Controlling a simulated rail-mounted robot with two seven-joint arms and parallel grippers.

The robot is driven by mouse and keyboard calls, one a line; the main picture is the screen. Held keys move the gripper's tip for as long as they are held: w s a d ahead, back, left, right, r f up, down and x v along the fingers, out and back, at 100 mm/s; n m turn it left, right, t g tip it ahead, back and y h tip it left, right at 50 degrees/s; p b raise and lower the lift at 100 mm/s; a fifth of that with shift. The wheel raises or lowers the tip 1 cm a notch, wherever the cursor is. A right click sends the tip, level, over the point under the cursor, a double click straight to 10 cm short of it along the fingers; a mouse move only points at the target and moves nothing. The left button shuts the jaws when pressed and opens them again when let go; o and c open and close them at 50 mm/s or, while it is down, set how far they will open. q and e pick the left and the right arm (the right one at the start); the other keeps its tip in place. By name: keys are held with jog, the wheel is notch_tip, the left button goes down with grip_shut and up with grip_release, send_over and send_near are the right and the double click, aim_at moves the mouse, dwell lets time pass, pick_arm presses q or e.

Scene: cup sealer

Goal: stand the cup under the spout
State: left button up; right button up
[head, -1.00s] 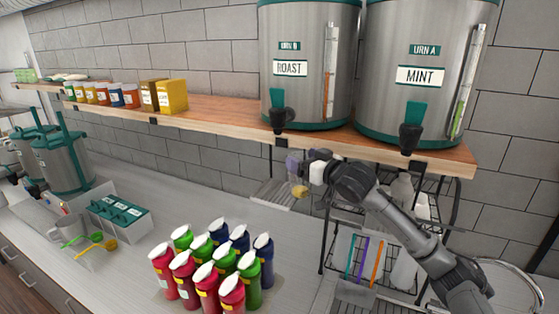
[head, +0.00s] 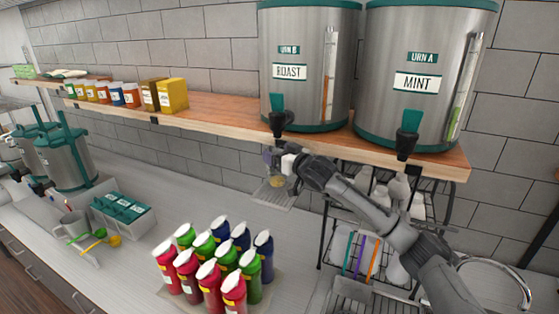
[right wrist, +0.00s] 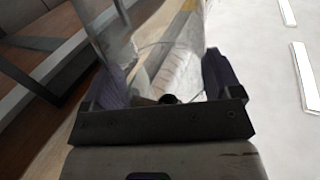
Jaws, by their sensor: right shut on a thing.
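My right gripper (head: 274,158) is shut on a clear cup (head: 278,180) with a yellowish lower part. It holds the cup below the shelf, under the black spout (head: 277,121) of the urn marked ROAST (head: 306,75). A metal drip tray (head: 272,198) lies lower, beneath the cup; I cannot tell whether they touch. In the right wrist view the see-through cup (right wrist: 168,50) sits between the dark fingers of the gripper (right wrist: 163,80). The gripper hides part of the cup in the head view. My left gripper is out of view.
The urn marked MINT (head: 420,75) stands to the right on the wooden shelf (head: 215,112). A wire rack (head: 325,225) stands below it. Several capped bottles (head: 210,265) stand at the front of the counter.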

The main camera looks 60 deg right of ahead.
notch_tip(320, 180, down, 3)
jog(key=shift+r+p, duration=0.1)
jog(key=shift+p, duration=0.45)
jog(key=o, duration=0.9)
jog(key=shift+o, duration=0.2)
